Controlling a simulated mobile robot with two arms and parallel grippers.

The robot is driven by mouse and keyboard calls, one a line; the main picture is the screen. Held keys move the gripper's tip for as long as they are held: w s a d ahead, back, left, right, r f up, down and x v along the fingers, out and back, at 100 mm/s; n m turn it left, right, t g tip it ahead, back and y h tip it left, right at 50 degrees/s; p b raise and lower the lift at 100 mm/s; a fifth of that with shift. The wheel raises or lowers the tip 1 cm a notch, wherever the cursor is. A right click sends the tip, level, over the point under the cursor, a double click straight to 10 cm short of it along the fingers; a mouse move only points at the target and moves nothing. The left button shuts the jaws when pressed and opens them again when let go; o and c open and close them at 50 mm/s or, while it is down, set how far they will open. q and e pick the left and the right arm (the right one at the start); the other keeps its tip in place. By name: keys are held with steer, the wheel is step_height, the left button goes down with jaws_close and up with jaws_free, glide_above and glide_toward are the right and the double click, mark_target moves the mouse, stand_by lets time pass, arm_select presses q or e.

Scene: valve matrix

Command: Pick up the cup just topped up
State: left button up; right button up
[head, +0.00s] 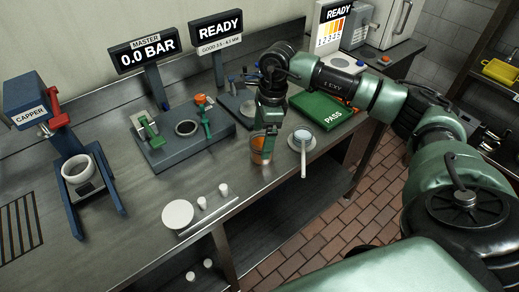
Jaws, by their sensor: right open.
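A cup (260,150) with orange contents stands near the front edge of the steel bench, right of the valve fixture. My right arm comes in from the right, and its right gripper (267,129) points down at the cup's top. The jaws are open, with the fingertips at or beside the rim; I cannot tell whether they touch it. The gripper hides part of the cup's upper side. My left gripper is not in view.
A small round dish with a white handle (303,157) lies close right of the cup. A green PASS mat (333,118) is behind it. The valve fixture (165,158), blue capper (85,190) and a white disc (178,214) are to the left. Bare bench (130,235) lies at front left.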

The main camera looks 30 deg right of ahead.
steer(key=f+p, duration=0.1)
steer(key=f, duration=0.1)
steer(key=f+p, duration=0.1)
steer(key=f, duration=0.2)
steer(key=shift+w+a+f+p, duration=0.1)
steer(key=shift+w+f+p, duration=0.1)
steer(key=shift+f+p, duration=0.1)
steer(key=shift+w+f, duration=0.1)
steer(key=shift+f, duration=0.15)
steer(key=c, duration=1.7)
steer(key=shift+r, duration=0.1)
